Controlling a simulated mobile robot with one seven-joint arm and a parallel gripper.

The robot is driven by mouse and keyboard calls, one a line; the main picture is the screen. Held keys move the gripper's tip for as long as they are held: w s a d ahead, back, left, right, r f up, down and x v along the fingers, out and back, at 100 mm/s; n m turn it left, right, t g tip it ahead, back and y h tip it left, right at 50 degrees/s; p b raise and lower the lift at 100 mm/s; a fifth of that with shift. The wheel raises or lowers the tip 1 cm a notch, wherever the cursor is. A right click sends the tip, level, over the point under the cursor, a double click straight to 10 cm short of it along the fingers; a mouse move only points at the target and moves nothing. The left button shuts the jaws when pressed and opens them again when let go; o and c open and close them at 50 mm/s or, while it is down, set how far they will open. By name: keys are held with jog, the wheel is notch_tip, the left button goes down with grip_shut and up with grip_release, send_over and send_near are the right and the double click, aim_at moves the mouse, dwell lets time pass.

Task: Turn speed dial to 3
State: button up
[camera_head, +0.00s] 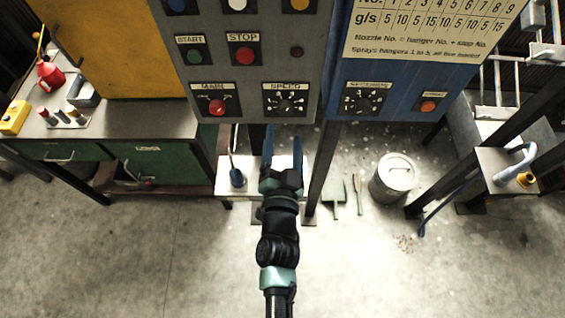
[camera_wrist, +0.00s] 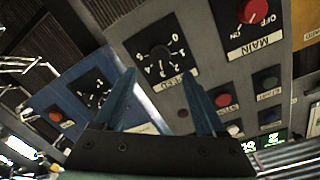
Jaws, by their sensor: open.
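The speed dial (camera_head: 285,103) is a black knob on a dark plate, low on the grey control panel, under the word SPEED. In the wrist view the speed dial (camera_wrist: 158,62) is ringed by numbers and lies ahead, between the lines of my two fingers. Its pointer setting is too small to read surely. My gripper (camera_head: 283,142) is in front of and below the dial in the head view, with its blue fingers apart and nothing between them. The gripper (camera_wrist: 160,98) also shows open in the wrist view, and the fingers look apart from the dial.
The red MAIN switch (camera_head: 217,106) is left of the dial. A red STOP button (camera_head: 244,56) and green START button (camera_head: 194,57) are above. The blue panel (camera_head: 375,85) to the right carries another dial (camera_head: 362,99). The floor below is mostly open around a grey bin (camera_head: 395,178).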

jog(key=s+b, duration=0.1)
jog(key=s, duration=0.5)
jog(key=shift+s+a+r, duration=0.15)
jog(key=shift+s, duration=0.25)
jog(key=w+a+r+n+t+y, duration=0.1)
jog(key=w+r+n+t+y, duration=0.2)
jog(key=r, duration=1.2)
jog(key=w+a+r+n+t, duration=0.15)
jog(key=w+r, duration=0.35)
jog(key=r, duration=1)
jog(key=s+d+r+n+t, duration=0.1)
jog(key=s+r, duration=0.2)
jog(key=r, duration=0.6)
jog(key=s+d+r+t+h, duration=0.1)
jog(key=s+r, duration=0.3)
jog(key=r, duration=0.4)
jog(key=s+d+r+n+t+h, duration=0.1)
jog(key=s+r+t, duration=0.2)
jog(key=r, duration=0.6)
jog(key=shift+s+r+n, duration=0.35)
jog(key=shift+s, duration=0.2)
